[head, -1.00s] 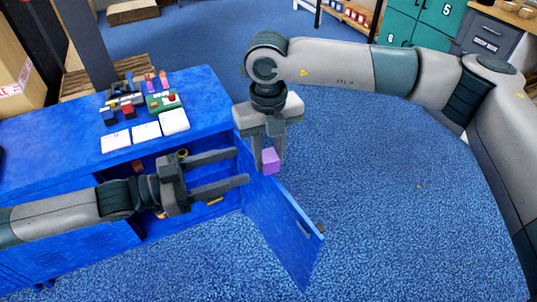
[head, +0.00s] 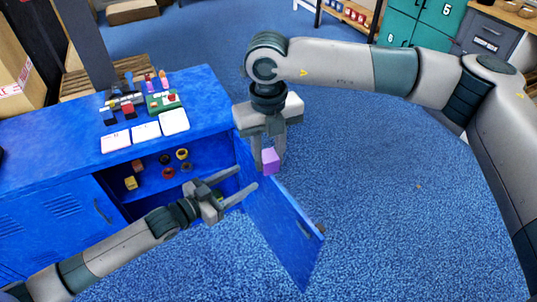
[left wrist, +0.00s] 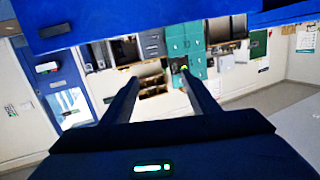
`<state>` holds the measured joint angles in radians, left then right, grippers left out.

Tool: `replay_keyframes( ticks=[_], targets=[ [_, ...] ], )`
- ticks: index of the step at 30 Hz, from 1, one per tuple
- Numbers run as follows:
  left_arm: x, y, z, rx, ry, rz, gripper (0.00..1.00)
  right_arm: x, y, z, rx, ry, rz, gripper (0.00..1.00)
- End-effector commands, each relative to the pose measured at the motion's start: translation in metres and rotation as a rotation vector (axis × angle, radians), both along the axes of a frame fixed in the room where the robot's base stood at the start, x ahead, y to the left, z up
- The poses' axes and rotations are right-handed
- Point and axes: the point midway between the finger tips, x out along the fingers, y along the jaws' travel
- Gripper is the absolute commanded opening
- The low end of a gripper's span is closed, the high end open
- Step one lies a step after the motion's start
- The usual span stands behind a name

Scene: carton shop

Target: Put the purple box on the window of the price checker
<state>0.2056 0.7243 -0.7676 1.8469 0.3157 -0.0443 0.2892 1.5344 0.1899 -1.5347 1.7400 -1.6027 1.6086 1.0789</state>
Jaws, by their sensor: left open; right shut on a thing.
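A small purple box (head: 271,161) is held between the fingertips of my right gripper (head: 267,157), which points down just right of the blue cabinet, above its open door. My left gripper (head: 243,179) is open and empty in front of the cabinet opening, near the door; its spread fingers also show in the left wrist view (left wrist: 160,78). On the cabinet top stand a green device (head: 163,101) with a red part and a dark device (head: 124,99). I cannot tell which is the price checker, and no window is clearly visible.
The blue cabinet (head: 60,150) has its door (head: 282,232) swung open. Several small coloured things lie on the shelf inside. White cards (head: 146,131) lie along the top's front edge. Cartons (head: 18,72) stand at the far left. The blue floor at right is clear.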

Motion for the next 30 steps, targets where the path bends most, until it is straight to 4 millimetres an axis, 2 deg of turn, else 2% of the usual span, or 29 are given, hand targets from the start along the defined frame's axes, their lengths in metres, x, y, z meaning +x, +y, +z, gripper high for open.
replay_keyframes(
  ticks=[1,7,14,18,23,30],
  targets=[
    [0.001,0.003,-0.026,0.010,0.030,0.043,0.54,0.000,0.000,0.000,0.000,0.000,0.000,0.06],
    [-0.005,0.022,-0.114,0.080,0.139,0.186,0.54,0.000,0.000,0.000,0.000,0.000,0.000,0.06],
    [-0.040,0.041,-0.209,0.155,0.289,0.312,0.54,0.000,0.000,0.000,0.000,0.000,0.000,0.06],
    [-0.074,0.050,-0.262,0.199,0.387,0.372,0.54,0.000,0.000,0.000,0.000,0.000,0.000,0.06],
    [-0.120,0.058,-0.317,0.247,0.500,0.426,0.54,0.000,0.000,0.000,0.000,0.000,0.000,0.06],
    [-0.202,0.061,-0.387,0.315,0.675,0.483,0.54,0.000,0.000,0.000,0.000,0.000,0.000,0.06]
  ],
)
